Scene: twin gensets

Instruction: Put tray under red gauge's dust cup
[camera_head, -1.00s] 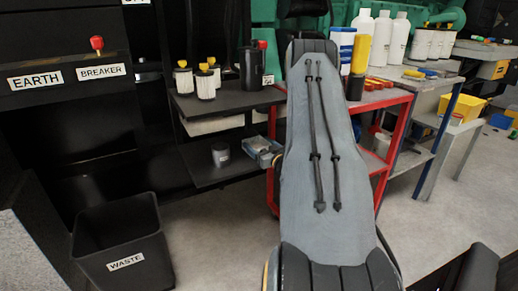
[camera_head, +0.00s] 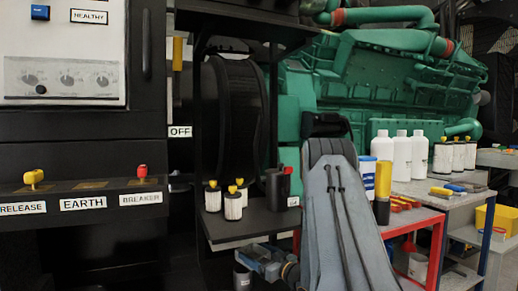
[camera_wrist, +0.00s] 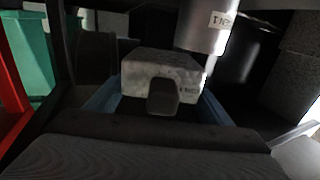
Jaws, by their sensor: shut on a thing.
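A small blue tray (camera_head: 262,262) shows low beside my arm, below the black shelf in the head view. Its blue sides (camera_wrist: 104,95) also show in the wrist view, around a pale grey block (camera_wrist: 138,72). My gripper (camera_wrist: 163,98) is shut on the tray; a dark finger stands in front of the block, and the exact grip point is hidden. A grey labelled cylinder (camera_wrist: 205,30) is close beyond the tray in the wrist view.
A black shelf (camera_head: 250,226) above the tray carries several white yellow-capped filters and a dark canister. A grey cup (camera_head: 242,279) is at the lower shelf. A red cart (camera_head: 410,222) with bottles stands close right of my arm.

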